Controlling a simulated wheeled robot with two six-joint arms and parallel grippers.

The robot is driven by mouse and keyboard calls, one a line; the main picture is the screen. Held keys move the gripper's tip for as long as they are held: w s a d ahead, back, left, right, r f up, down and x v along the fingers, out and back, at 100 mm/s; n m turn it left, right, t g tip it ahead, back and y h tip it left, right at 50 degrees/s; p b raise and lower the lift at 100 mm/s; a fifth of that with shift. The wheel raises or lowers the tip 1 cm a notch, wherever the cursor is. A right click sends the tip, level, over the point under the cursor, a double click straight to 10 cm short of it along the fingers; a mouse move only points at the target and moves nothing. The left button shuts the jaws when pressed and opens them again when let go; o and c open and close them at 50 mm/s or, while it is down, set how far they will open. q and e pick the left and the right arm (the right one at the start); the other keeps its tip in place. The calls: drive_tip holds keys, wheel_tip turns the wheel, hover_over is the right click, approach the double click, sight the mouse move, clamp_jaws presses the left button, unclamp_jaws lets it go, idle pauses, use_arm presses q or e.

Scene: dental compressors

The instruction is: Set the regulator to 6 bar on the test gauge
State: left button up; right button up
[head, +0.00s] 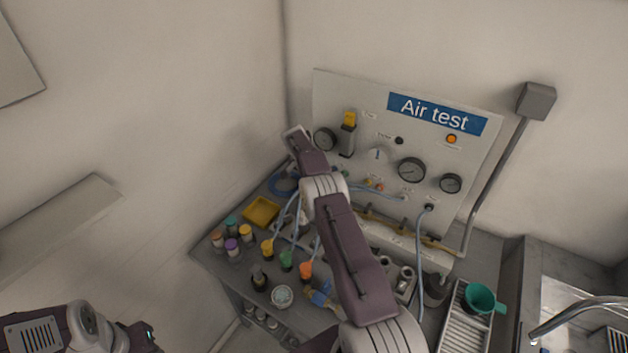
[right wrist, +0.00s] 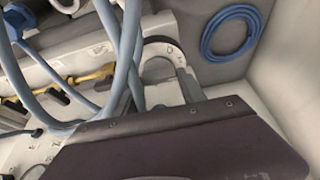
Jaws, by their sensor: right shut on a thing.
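An upright panel headed "Air test" (head: 484,160) stands at the back of the bench. It bears a large round gauge (head: 411,169), a smaller gauge (head: 451,184) to its right and another gauge (head: 324,138) near the left edge. Their labels and needles are too small to read. My right gripper (head: 296,132) is at the panel's left edge, beside the left gauge. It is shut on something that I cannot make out. The regulator is not clearly identifiable. My left gripper (head: 148,338) is low at the left, away from the bench; its jaws are unclear.
Blue hoses (right wrist: 128,60) run close to my right wrist. A coiled blue hose (right wrist: 232,32), a yellow tray (head: 262,211) and several coloured containers crowd the bench. A sink is at right.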

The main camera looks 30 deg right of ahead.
drive_tip(key=shift+r+m, duration=0.1)
drive_tip(key=shift+m, duration=0.4)
drive_tip(key=o, duration=1.4)
drive_tip(key=shift+c, duration=0.2)
drive_tip(key=shift+a+r, duration=0.2)
drive_tip(key=shift+r, duration=0.1)
drive_tip(key=b+v, duration=0.2)
drive_tip(key=v, duration=0.6)
drive_tip(key=shift+r, duration=0.2)
drive_tip(key=shift+w+a, duration=0.1)
